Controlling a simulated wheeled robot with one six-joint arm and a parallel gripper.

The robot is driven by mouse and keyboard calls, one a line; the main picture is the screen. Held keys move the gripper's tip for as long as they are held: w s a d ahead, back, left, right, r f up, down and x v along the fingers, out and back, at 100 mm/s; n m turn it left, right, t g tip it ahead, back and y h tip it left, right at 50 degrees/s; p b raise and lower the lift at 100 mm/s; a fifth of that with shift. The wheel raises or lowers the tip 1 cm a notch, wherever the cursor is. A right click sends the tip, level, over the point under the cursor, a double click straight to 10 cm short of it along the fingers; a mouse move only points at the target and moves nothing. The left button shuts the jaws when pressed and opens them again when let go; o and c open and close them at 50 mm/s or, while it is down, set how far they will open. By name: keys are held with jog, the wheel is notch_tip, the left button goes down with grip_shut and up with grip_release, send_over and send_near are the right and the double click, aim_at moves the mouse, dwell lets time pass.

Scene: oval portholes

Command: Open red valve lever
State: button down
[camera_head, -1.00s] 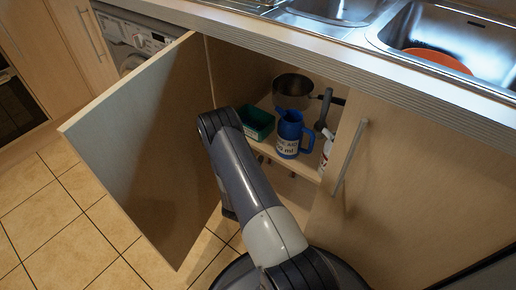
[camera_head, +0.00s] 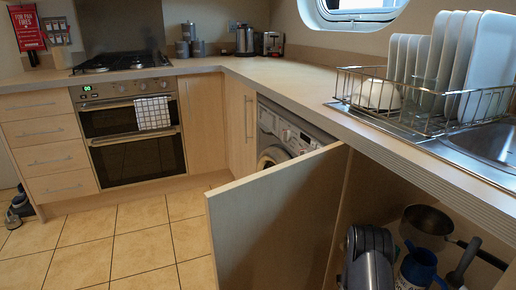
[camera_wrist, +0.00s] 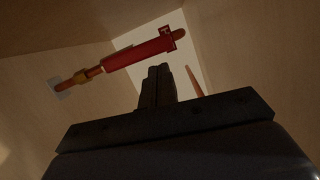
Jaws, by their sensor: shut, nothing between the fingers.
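The red valve lever (camera_wrist: 140,54) shows in the wrist view, above and slightly left of my gripper's fingertips. In the head view the lever and gripper are hidden inside the cupboard; only my arm shows there.
The open cupboard door (camera_head: 270,225) stands left of my arm. A blue jug (camera_head: 417,268) and a saucepan (camera_head: 427,222) are to its right inside the cupboard. A dish rack (camera_head: 430,100) stands on the worktop.

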jog(key=shift+x, duration=1.05)
